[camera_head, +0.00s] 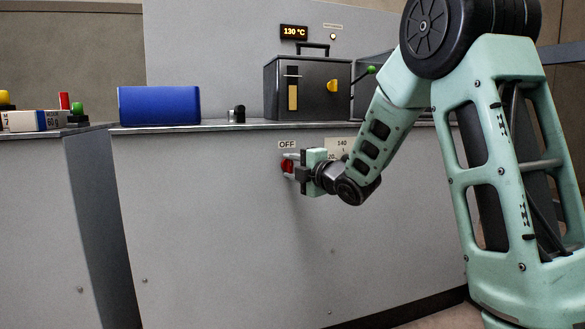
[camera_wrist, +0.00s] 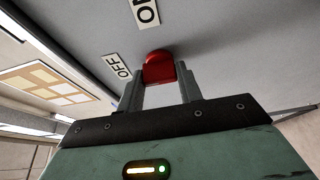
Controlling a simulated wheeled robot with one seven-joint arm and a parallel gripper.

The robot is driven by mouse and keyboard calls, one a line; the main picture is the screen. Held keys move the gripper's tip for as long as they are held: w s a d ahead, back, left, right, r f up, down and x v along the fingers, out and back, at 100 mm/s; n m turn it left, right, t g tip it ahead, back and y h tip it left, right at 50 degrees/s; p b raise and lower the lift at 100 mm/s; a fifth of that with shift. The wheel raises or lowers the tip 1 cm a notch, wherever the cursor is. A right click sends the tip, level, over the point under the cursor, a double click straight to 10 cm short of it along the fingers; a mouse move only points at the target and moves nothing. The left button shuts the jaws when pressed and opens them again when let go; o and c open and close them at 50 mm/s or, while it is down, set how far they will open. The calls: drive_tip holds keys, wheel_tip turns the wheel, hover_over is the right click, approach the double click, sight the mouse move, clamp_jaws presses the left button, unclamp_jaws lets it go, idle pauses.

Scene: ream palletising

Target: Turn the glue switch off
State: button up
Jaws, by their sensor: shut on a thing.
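The glue switch is a red knob (camera_head: 287,166) on the front panel of the grey machine, just below the OFF label (camera_head: 287,145). It also shows in the wrist view as a red knob (camera_wrist: 158,68) between my fingers. My gripper (camera_head: 292,165) is at the panel, with its fingers shut on the red knob. In the wrist view my gripper (camera_wrist: 160,90) has one finger on each side of the knob. The OFF label (camera_wrist: 118,67) lies left of the knob there, and an ON label (camera_wrist: 145,13), partly cut off, is above it. I cannot tell the knob's exact setting.
A dark box with a yellow knob (camera_head: 297,90) stands on the machine's ledge below a 130 °C display (camera_head: 294,32). A blue box (camera_head: 159,106) and a small black knob (camera_head: 237,114) are further left.

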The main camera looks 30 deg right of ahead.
drive_tip(key=o, duration=1)
drive_tip(key=s+b, duration=0.1)
drive_tip(key=s, duration=0.4)
drive_tip(key=s+d, duration=0.1)
drive_tip(key=s, duration=0.5)
drive_tip(key=s+d+b, duration=0.1)
drive_tip(key=s, duration=0.5)
drive_tip(key=shift+s+b, duration=0.15)
drive_tip(key=shift+b, duration=0.2)
